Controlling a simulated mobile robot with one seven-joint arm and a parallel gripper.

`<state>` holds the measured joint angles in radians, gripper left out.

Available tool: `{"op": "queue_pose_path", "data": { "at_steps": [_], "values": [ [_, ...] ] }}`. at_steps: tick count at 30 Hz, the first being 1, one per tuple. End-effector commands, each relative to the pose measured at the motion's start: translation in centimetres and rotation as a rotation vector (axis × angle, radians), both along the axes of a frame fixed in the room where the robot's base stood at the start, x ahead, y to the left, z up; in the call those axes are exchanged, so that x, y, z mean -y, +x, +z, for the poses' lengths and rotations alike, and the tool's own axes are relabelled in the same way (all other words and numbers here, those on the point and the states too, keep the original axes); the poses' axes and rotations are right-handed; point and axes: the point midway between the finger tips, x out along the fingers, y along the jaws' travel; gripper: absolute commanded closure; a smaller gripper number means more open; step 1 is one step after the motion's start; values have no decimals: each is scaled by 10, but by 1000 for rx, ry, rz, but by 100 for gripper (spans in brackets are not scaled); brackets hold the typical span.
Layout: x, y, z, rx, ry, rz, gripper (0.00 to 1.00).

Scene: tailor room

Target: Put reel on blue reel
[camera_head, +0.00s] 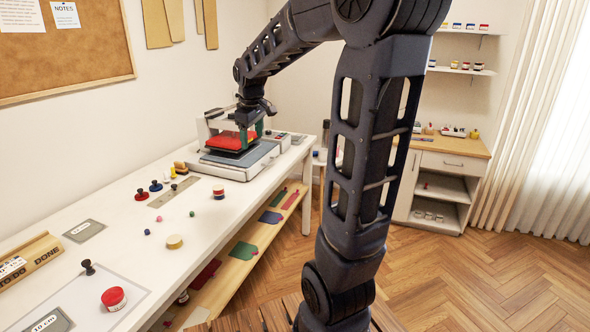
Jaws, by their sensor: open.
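My gripper (250,131) is at the far end of the white table, directly over a grey machine (235,157) with a red pad or cloth (231,141) on it. Its greenish fingers are open and reach down around the red piece; I cannot tell whether they touch it. No reel is clearly in the gripper. Several reel-like pieces stand on the table: a red-topped one (113,298) at the front, a red and white one (218,192) near the right edge and a tan one (174,242) in the middle. I cannot tell which is the blue reel.
The long white table (120,243) runs along the wall. Small red (141,195) and blue (155,186) knobbed pieces stand near a flat strip (173,192). Coloured pieces lie on the lower shelf (245,242). A wooden cabinet (445,170) stands at the back right; the floor between is clear.

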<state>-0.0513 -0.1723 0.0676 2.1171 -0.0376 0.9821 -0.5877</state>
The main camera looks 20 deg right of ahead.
Motion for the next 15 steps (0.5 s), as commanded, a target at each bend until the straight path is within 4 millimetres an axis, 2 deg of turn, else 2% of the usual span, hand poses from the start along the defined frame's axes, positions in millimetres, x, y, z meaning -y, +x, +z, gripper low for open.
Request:
{"op": "queue_pose_path", "data": {
  "at_steps": [1, 7, 15],
  "values": [
    [5, -17, 4, 15, 9, -39, 31],
    [21, -77, 11, 63, 56, -211, 31],
    [39, -156, 3, 123, 132, -439, 31]
  ]
}}
